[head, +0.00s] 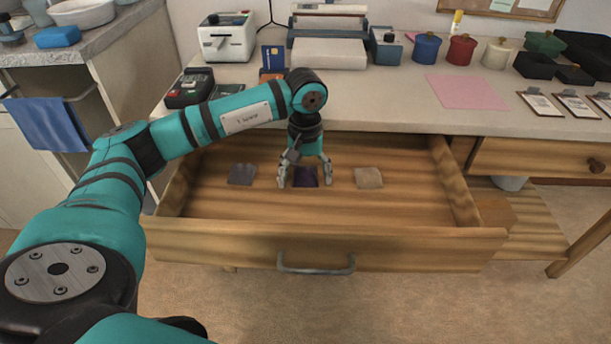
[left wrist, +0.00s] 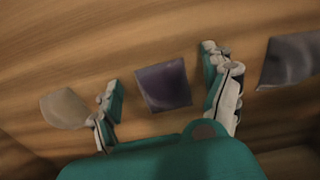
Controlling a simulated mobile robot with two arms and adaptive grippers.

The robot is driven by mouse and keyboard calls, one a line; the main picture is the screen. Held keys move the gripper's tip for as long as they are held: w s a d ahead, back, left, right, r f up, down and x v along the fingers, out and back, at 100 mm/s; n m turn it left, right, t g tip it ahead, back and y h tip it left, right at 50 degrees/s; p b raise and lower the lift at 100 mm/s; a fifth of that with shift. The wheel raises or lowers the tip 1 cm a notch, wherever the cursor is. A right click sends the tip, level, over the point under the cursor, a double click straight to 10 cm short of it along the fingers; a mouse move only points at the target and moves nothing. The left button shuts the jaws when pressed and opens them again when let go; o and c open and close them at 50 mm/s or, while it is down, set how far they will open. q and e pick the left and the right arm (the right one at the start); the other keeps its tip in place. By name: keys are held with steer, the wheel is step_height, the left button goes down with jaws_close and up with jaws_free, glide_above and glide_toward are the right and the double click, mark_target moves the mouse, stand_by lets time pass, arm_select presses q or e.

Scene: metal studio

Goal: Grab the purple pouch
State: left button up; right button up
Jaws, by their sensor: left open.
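The purple pouch (head: 306,177) lies flat in the open wooden drawer (head: 230,241), in the middle of a row of three pouches. My left gripper (head: 305,183) points down over it, open, with one finger on each side of the pouch. In the left wrist view the purple pouch (left wrist: 163,85) sits between the spread fingers (left wrist: 165,88), with a gap on both sides. I cannot tell how high the fingertips are above the drawer floor. My right gripper is not in view.
A grey pouch (head: 242,174) lies left of the gripper and a beige pouch (head: 368,178) lies right of it. The drawer walls surround them. The counter above holds a card terminal (head: 189,88), a pink sheet (head: 466,92) and several canisters. The drawer's right part is empty.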

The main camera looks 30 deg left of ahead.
arm_select(q)
steer(key=shift+f, duration=0.2)
steer(key=c, duration=1.1)
steer(key=shift+o, duration=0.2)
steer(key=shift+r, duration=0.1)
